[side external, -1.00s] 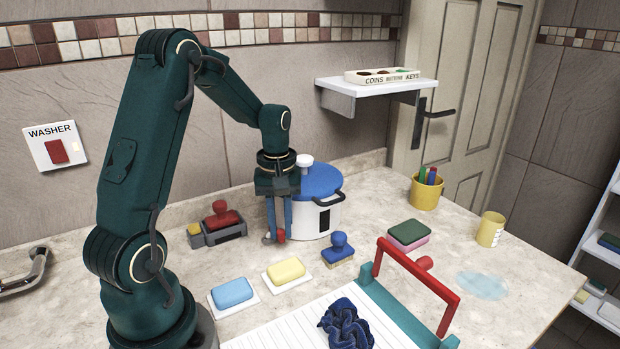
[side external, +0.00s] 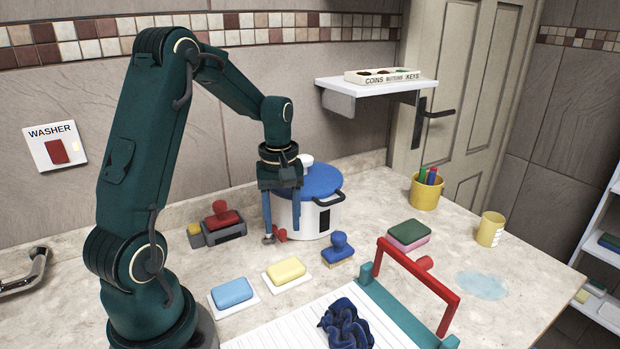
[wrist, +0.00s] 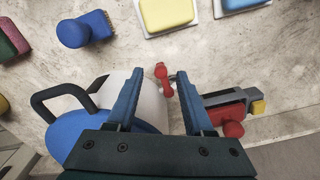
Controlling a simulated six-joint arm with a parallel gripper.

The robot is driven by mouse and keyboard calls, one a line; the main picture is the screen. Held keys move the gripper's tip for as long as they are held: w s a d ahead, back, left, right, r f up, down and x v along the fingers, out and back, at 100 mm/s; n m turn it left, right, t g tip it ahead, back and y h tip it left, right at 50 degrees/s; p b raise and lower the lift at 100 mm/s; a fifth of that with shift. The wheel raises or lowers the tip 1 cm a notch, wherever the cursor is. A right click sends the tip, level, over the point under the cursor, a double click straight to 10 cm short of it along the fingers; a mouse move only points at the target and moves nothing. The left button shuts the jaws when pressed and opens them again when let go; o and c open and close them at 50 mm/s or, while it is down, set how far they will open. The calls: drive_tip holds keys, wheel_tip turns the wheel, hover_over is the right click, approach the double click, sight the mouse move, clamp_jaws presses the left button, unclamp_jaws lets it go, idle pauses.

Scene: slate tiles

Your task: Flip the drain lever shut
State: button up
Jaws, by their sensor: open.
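The drain lever (side external: 281,234) is a small red handle low on the side of a white pot (side external: 318,220) with a blue lid (side external: 320,181). In the wrist view, the lever (wrist: 163,80) lies between my fingertips, with a grey metal part beside it. My gripper (side external: 282,229) points down at the near left side of the pot, fingers spread on either side of the lever. The gripper (wrist: 159,75) holds nothing, and I see no clear contact with the lever. I cannot tell whether the lever is open or shut.
Yellow soap (side external: 286,271) and blue soap (side external: 232,293) lie in front. The counter is clear between these.

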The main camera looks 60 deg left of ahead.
sight(284, 230)
drive_tip(key=shift+r, duration=1.95)
drive_tip(key=shift+d, duration=0.1)
drive_tip(key=s+d+r+m+t+y, duration=0.1)
drive_tip(key=d+r+m+t, duration=0.25)
drive_tip(key=d+r, duration=0.5)
drive_tip(key=s+d+f+m+t+h, duration=0.1)
drive_tip(key=s+d+f+m+t, duration=0.1)
drive_tip(key=s+d+m, duration=0.5)
drive_tip(key=s+m, duration=0.1)
drive_tip(key=m, duration=0.2)
drive_tip(key=shift+s+d, duration=0.3)
drive_tip(key=shift+s, duration=0.05)
drive_tip(key=shift+f, duration=0.1)
